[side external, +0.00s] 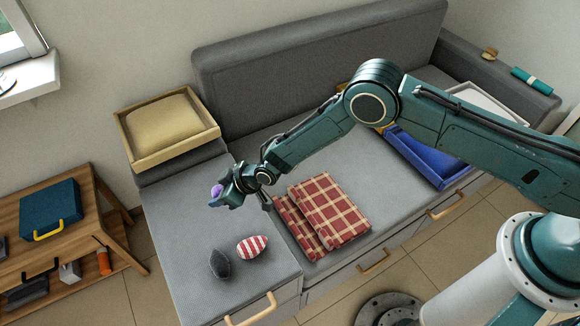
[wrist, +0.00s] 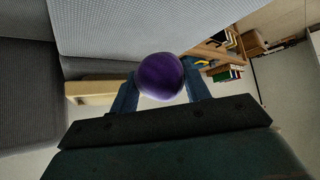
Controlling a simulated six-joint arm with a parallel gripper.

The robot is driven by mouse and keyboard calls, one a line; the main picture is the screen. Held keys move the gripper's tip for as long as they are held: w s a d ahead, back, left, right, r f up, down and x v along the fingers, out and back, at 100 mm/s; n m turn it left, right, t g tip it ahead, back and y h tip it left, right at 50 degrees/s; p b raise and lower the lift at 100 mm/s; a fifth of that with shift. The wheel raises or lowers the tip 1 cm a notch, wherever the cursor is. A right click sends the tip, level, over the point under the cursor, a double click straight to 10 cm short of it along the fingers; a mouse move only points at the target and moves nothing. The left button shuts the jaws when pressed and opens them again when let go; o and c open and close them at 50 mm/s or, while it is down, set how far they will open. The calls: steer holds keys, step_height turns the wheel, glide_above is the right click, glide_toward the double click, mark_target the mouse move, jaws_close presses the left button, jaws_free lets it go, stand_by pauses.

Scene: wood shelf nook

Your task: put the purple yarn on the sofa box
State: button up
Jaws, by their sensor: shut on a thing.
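The purple yarn (side external: 216,190) is a small round ball at the tips of my gripper (side external: 219,196). My gripper is shut on it and holds it above the left part of the grey sofa (side external: 180,225). In the wrist view the yarn (wrist: 160,76) sits between the two blue fingers. A wooden-rimmed box (side external: 170,155) with a yellow cushion stands on the sofa's left arm, behind and left of my gripper. A blue box (side external: 425,160) lies on the right of the seat, partly hidden by my arm. The pictures do not show which box is the sofa box.
A red plaid blanket (side external: 328,212) lies folded on the seat, right of my gripper. A white tray (side external: 487,103) is at the right. A wooden table (side external: 100,225) with a blue case stands left.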

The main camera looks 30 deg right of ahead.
steer(key=shift+f, duration=4.85)
steer(key=shift+f, duration=0.2)
steer(key=o, duration=1.1)
steer(key=shift+c, duration=0.2)
steer(key=shift+r, duration=0.2)
steer(key=shift+v, duration=1.4)
steer(key=v, duration=0.9)
